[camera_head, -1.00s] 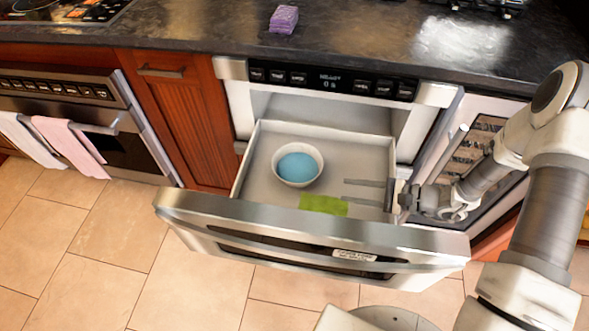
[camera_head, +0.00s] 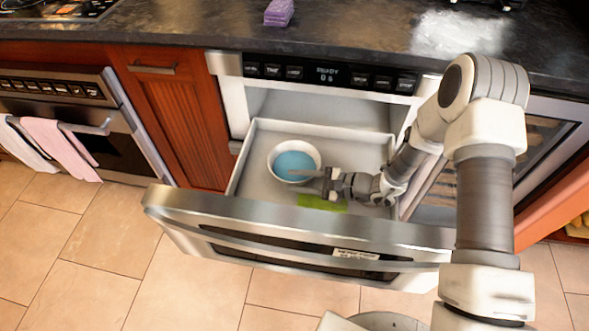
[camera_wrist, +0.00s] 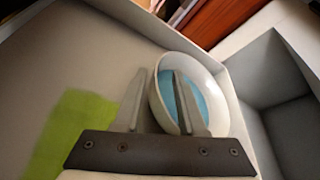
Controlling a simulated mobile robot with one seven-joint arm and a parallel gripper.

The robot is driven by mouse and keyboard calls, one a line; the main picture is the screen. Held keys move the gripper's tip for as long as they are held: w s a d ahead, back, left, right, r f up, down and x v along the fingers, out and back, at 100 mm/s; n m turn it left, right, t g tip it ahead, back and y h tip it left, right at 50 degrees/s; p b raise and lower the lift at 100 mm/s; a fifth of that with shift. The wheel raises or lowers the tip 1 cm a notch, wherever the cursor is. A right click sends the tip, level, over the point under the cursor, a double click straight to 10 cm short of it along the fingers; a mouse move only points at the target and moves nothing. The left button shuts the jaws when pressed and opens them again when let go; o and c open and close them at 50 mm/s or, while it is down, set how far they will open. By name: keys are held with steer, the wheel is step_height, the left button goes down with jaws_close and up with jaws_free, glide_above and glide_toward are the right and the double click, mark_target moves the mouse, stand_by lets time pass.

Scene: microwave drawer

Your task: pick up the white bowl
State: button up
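The white bowl (camera_head: 273,164) with a blue inside sits upright in the open microwave drawer (camera_head: 250,185). My gripper (camera_head: 306,173) reaches in from the right, at the bowl's right side. In the wrist view, the bowl (camera_wrist: 222,112) is partly hidden behind my gripper (camera_wrist: 157,76). The two fingers are apart. One overlaps the blue inside and the other is outside the wall, with the near rim between them. I see a gap between the fingers; I cannot tell whether either touches the bowl.
A flat green patch (camera_head: 318,203) lies on the drawer floor near its front; it also shows in the wrist view (camera_wrist: 72,125). The drawer's steel front (camera_head: 290,222) and side walls surround the bowl. A purple sponge (camera_head: 279,12) lies on the dark counter (camera_head: 350,35).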

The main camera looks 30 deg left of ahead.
steer(key=shift+x, duration=0.75)
jaws_close()
stand_by(0.9)
